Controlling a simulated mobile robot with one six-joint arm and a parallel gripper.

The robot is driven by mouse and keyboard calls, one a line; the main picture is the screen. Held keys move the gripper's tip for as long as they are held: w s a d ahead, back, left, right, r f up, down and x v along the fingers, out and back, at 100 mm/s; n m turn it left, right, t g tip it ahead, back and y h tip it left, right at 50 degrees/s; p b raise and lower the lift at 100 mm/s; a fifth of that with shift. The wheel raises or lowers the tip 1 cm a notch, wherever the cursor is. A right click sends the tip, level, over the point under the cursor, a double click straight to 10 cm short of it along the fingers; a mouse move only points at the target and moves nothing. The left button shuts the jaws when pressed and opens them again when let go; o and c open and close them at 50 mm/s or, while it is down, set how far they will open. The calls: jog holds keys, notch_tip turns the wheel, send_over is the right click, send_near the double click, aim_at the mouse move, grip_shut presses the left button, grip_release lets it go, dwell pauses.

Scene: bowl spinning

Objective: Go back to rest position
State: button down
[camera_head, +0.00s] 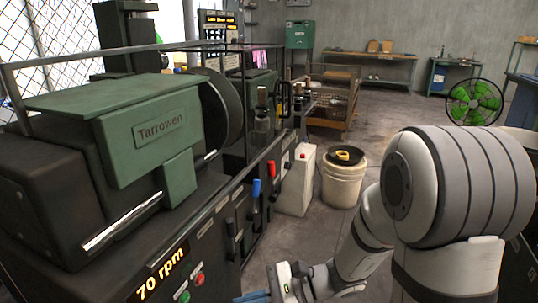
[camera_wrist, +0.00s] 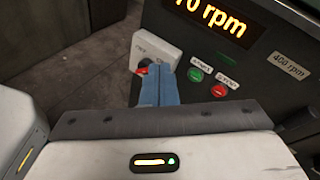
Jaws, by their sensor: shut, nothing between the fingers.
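My gripper (camera_head: 256,298) shows at the bottom of the head view, low in front of the dark machine's control panel. In the wrist view its blue fingers (camera_wrist: 158,88) are together and empty. They point toward the panel, left of a green button (camera_wrist: 195,74) and a red button (camera_wrist: 219,91). A small light-grey control box (camera_wrist: 160,48) with a dark knob lies just beyond the fingertips and is partly hidden by them. I cannot tell whether the fingers touch anything. The spinning machine (camera_head: 145,135), green and labelled Tarrowen, has a lit display (camera_head: 162,276) reading 70 rpm.
Levers with red (camera_head: 271,168) and blue (camera_head: 257,188) handles stick out from the machine's front. A white canister (camera_head: 298,180) and a white bucket (camera_head: 342,184) stand on the floor beyond. A green fan (camera_head: 474,101) stands at the right back. Open floor lies toward the back.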

jog(key=s+d+r+n+g+h+p, duration=0.1)
jog(key=s+d+r+n+h+p, duration=0.3)
jog(key=r, duration=0.3)
jog(key=s+d+r+n+h+p, duration=0.2)
jog(key=d+r+n+h+p, duration=0.2)
jog(key=r+p, duration=0.2)
jog(key=w+d+r+n+t+h+p, duration=0.1)
jog(key=d+r+n+t+h+p, duration=0.3)
jog(key=d+r+p, duration=0.5)
notch_tip(320, 180, up, 5)
jog(key=d+n+h, duration=0.1)
jog(key=d+h, duration=0.1)
jog(key=shift+d+t+h, duration=0.35)
jog(key=shift+t+h, duration=0.05)
